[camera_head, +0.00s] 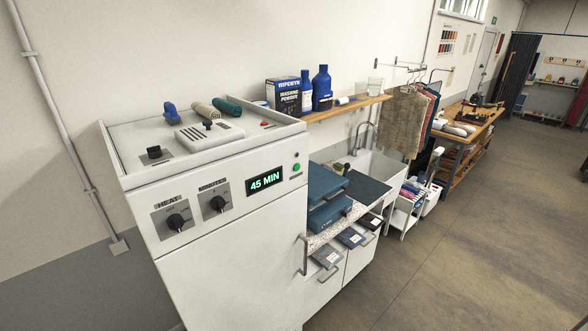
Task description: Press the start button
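A white machine (225,251) stands at the front left, with its control panel facing me. A small round green button (296,167) sits near the right end of the panel, below a small dark round part (296,155). A display (266,180) left of the button reads "45 MIN" in green. Two black knobs are further left: one labelled HEAT (176,221) and one labelled MINUTES (217,203). No label on the green button is readable. My gripper is not in view.
On the machine's top lie a blue object (171,112), rolled cloths (229,105) and a raised vent (209,133). A handle (304,254) sticks out at its front right edge. A shelf (350,107) with bottles and a counter with a sink are behind. The floor at right is clear.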

